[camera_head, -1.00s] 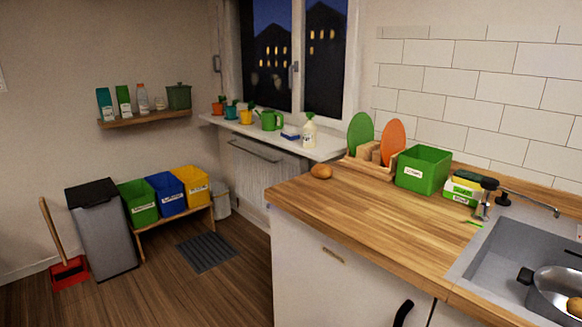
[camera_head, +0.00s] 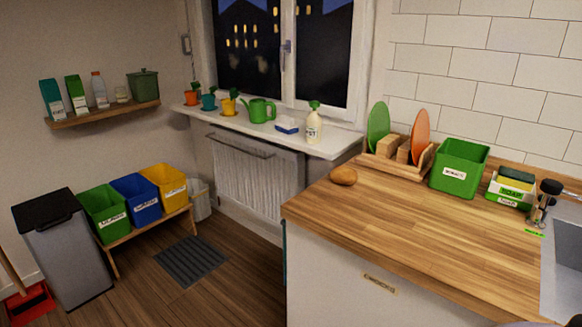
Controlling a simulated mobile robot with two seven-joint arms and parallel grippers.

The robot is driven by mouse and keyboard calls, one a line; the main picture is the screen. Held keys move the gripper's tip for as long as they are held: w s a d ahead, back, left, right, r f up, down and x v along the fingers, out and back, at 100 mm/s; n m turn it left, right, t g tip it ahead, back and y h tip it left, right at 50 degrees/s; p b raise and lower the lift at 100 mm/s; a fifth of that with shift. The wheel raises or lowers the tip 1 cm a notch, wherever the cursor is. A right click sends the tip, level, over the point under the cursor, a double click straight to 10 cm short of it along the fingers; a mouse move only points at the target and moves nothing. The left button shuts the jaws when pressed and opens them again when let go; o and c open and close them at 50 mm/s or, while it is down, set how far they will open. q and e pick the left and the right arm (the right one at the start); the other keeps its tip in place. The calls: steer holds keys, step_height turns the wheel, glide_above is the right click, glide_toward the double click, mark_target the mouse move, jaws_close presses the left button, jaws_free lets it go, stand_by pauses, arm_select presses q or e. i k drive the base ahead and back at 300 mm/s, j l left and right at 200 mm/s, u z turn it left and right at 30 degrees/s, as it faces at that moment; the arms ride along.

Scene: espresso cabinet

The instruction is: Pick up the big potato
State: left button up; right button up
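A brown potato (camera_head: 343,176) lies on the wooden countertop (camera_head: 420,220), near its far left corner and in front of the dish rack. It is the only potato in view now. Neither of my grippers shows in the head view.
Behind the potato stand a wooden dish rack (camera_head: 396,160) with a green and an orange plate, and a green box (camera_head: 459,166). A soap and sponge holder (camera_head: 511,188) and the sink (camera_head: 563,260) are at right. The counter's middle is clear. Bins (camera_head: 105,212) stand on the left.

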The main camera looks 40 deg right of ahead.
mark_target(347, 176)
steer(key=i+u, duration=0.25)
steer(key=i, duration=0.9)
steer(key=i+z, duration=0.35)
steer(key=i+j+z, duration=0.1)
steer(key=z, duration=0.2)
steer(key=i+j+z, duration=0.15)
steer(key=z, duration=0.2)
steer(key=i+z, duration=0.2)
steer(key=z, duration=0.25)
steer(key=i+j+z, duration=0.15)
steer(key=z, duration=0.3)
steer(key=i+j+z, duration=0.1)
steer(key=z, duration=0.3)
steer(key=i+j+z, duration=0.1)
steer(key=j+z, duration=0.2)
steer(key=z, duration=0.15)
steer(key=i+j+z, duration=0.1)
steer(key=j+z, duration=0.15)
steer(key=z, duration=0.2)
steer(key=i+j+z, duration=0.1)
steer(key=j+z, duration=0.5)
steer(key=z, duration=0.25)
